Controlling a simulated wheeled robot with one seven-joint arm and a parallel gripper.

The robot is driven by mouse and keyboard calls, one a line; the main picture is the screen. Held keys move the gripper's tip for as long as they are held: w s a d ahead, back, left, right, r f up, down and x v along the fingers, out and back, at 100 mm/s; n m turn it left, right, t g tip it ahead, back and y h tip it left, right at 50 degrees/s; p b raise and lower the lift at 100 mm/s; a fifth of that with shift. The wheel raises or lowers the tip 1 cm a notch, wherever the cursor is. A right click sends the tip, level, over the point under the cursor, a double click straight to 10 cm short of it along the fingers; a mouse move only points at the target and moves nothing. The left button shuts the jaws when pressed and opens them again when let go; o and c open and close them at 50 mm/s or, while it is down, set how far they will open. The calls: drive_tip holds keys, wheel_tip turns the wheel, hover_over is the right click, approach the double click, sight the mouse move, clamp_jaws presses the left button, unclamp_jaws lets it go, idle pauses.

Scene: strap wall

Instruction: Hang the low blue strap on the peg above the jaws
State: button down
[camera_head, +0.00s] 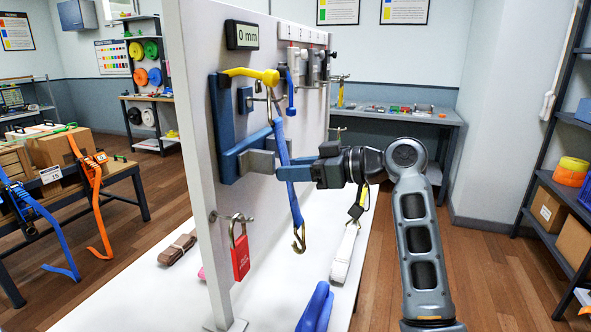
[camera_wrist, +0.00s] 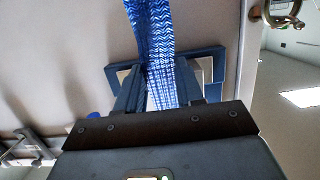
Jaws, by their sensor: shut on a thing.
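A blue strap (camera_head: 282,142) hangs almost upright in front of the white panel. A brass hook (camera_head: 299,240) is at its lower end; its upper end is near a yellow-ended fitting (camera_head: 255,76) with a metal hook. I cannot tell whether they touch. My gripper (camera_head: 285,171) is shut on the strap, which also shows between the fingers in the wrist view (camera_wrist: 160,70). Behind it, the blue jaws (camera_head: 224,130) with grey blocks are fixed to the panel; they also show in the wrist view (camera_wrist: 212,58). No separate peg above the jaws is clear.
A red padlock (camera_head: 240,258) hangs on a peg lower on the panel (camera_head: 192,120). Below, a white bench (camera_head: 165,290) holds a brown strap (camera_head: 178,249), a white strap (camera_head: 345,256) and a blue object (camera_head: 315,308). Open floor lies right of my arm.

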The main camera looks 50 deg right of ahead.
idle(0.3)
drive_tip(key=c, duration=0.6)
unclamp_jaws()
drive_tip(key=b+v, duration=0.1)
drive_tip(key=v, duration=0.7)
drive_tip(key=shift+a, duration=0.15)
